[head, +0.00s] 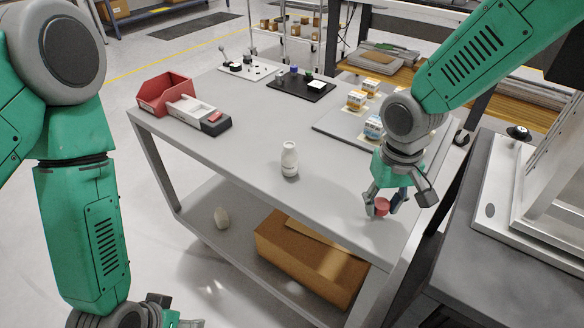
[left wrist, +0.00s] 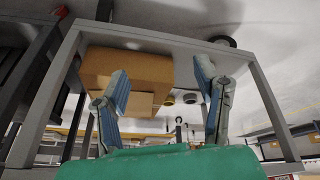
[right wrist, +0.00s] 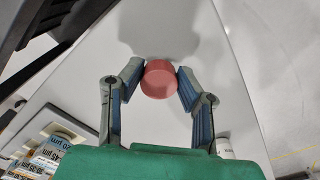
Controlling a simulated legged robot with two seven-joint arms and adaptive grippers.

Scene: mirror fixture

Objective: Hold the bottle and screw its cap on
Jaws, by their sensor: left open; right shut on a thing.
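A white bottle (head: 289,160) stands upright near the middle of the grey table (head: 240,135), with no cap on its neck. A red cap (head: 381,207) is between the fingers of my right gripper (head: 383,204), to the right of the bottle at the table's near right part. In the right wrist view the fingers (right wrist: 160,82) are shut on the sides of the cap (right wrist: 160,79). My left gripper (head: 176,318) is low at the bottom edge of the head view, partly cut off. In the left wrist view its fingers (left wrist: 163,88) are wide apart and empty.
A red bin (head: 165,92) and a grey-and-white box (head: 198,114) sit at the table's left. A black tray (head: 301,86) lies at the back, and small boxes (head: 373,127) stand right of it. A cardboard box (head: 310,262) is on the lower shelf. Space around the bottle is clear.

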